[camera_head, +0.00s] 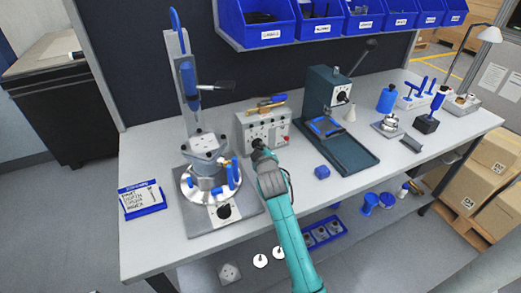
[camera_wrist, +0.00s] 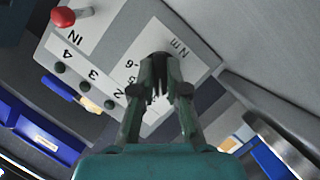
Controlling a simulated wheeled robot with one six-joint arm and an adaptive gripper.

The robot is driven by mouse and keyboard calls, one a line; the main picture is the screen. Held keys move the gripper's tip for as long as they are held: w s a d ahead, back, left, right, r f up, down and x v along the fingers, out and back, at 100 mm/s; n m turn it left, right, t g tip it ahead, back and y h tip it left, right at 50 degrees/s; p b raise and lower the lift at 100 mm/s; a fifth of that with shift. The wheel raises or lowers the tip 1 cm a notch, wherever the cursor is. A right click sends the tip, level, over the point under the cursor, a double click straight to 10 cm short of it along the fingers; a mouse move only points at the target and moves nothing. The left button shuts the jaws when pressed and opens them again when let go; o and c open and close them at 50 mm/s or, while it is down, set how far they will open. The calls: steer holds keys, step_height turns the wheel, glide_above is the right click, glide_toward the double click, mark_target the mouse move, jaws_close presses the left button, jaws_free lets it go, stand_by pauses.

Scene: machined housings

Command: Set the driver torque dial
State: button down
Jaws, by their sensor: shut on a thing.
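The torque control box (camera_head: 268,125) is a light grey unit standing on the bench at the middle. Its white front panel (camera_wrist: 128,35) fills the upper wrist view, with the letters "Nm", the numbers 2, 3 and 4, and "IN". My gripper (camera_head: 258,147) is at the left part of the box's front. In the wrist view my gripper (camera_wrist: 160,68) has its fingers closed together at the panel, by the "Nm" mark, around the torque dial. The fingers hide the dial, so its setting cannot be read.
A driver stand (camera_head: 183,80) with a round metal fixture (camera_head: 200,190) is left of my gripper. A dark green press (camera_head: 325,90) stands to the right. Blue bins (camera_head: 265,22) hang above the bench.

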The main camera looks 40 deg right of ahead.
steer(key=m+y, duration=0.2)
steer(key=m, duration=0.1)
steer(key=shift+d, duration=0.1)
steer(key=shift+m+y, duration=0.9)
steer(key=shift+m, duration=0.4)
steer(key=c, duration=1.2)
jaws_free()
steer(key=shift+s+r, duration=0.1)
steer(key=v, duration=1.2)
steer(key=shift+d, duration=0.1)
